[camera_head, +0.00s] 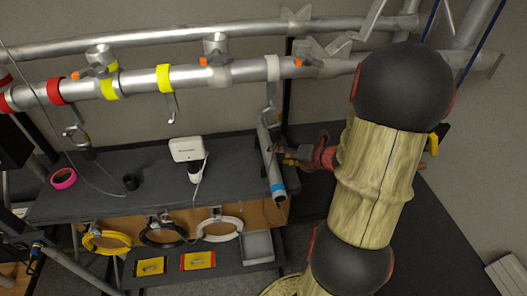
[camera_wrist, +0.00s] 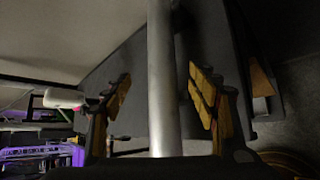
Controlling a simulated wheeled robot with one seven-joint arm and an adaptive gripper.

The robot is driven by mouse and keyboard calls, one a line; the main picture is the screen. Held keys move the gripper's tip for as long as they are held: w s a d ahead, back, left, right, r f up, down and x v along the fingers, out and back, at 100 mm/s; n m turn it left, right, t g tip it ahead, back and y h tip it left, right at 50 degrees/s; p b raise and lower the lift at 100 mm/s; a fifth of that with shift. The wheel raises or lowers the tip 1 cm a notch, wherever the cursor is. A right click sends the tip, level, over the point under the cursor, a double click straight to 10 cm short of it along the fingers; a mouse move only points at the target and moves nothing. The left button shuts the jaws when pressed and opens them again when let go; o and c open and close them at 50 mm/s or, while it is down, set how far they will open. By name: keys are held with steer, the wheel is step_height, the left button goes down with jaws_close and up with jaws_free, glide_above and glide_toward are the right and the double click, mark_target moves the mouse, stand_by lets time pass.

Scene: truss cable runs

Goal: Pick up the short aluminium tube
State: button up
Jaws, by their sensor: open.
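The short aluminium tube (camera_head: 270,163) shows at the right end of the dark table, its near end banded in blue and reaching about the front edge. My gripper (camera_head: 287,154) is just to its right, its fingers pointing left at the tube's middle. In the wrist view the tube (camera_wrist: 162,75) runs lengthwise through the picture between my two yellow-padded fingers. The gripper (camera_wrist: 160,98) is open, with a visible gap on each side of the tube. I cannot tell how far along the view direction the tube lies from the pads.
Metal truss tubes (camera_head: 135,83) with clamps and hooks cross above. A grey tray (camera_head: 257,247) sits lower right.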

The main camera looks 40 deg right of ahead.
mark_target(268, 153)
steer(key=shift+a+r+n, duration=0.1)
steer(key=shift+r+n, duration=0.05)
steer(key=shift+n, duration=0.15)
steer(key=shift+w, duration=0.2)
steer(key=shift+d+p+x, duration=0.15)
steer(key=shift+p+x, duration=0.1)
steer(key=shift+x, duration=1.65)
steer(key=shift+d+p+x, duration=0.15)
steer(key=shift+p+x, duration=0.1)
steer(key=shift+x, duration=1.7)
steer(key=shift+s+d, duration=0.1)
steer(key=shift+d, duration=0.05)
steer(key=c, duration=0.3)
steer(key=c, duration=1.1)
jaws_close()
